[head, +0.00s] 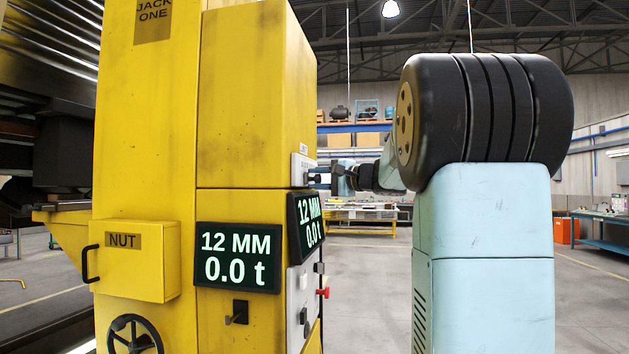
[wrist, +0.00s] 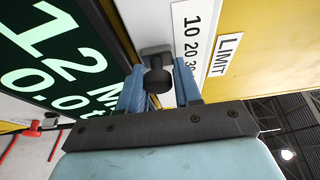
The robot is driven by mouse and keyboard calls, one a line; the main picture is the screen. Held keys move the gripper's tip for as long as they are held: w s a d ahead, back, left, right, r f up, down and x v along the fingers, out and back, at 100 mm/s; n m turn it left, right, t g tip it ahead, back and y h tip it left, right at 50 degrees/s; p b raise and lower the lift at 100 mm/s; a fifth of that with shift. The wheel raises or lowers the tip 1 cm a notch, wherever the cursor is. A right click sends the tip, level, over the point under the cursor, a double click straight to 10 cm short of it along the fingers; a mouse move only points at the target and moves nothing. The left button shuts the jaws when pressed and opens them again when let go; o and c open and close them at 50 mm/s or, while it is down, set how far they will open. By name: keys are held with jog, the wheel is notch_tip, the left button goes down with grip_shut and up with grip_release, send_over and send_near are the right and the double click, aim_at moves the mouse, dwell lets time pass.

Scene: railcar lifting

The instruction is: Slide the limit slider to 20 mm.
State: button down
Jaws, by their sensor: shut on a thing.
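The limit slider's dark knob (wrist: 156,80) sits between the two blue fingers of my gripper (wrist: 157,88) in the wrist view, and they are shut on it. Beside it is a white scale strip (wrist: 183,15) marked 10, 20, 30; a finger covers its lower part, so I cannot tell the slider's setting. A LIMIT label (wrist: 226,54) is on the yellow panel. In the head view my gripper (head: 322,178) reaches the white plate (head: 304,162) on the yellow jack's (head: 255,100) right side; the knob is too small to make out there.
Two displays, the front one (head: 238,257) and the side one (head: 305,227), read 12 MM and 0.0 t. The side display is close to my gripper. Below it is a control panel (head: 296,300) with a red knob (head: 323,292). The floor right of the jack is open.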

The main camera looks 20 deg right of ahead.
jog(key=c, duration=1)
grip_release()
jog(key=shift+w+d+f, duration=0.15)
jog(key=shift+d+f, duration=0.05)
jog(key=shift+f, duration=0.2)
jog(key=shift+o, duration=0.6)
jog(key=shift+r, duration=0.15)
jog(key=v, duration=1.3)
jog(key=shift+s+d, duration=0.2)
jog(key=shift+s, duration=0.1)
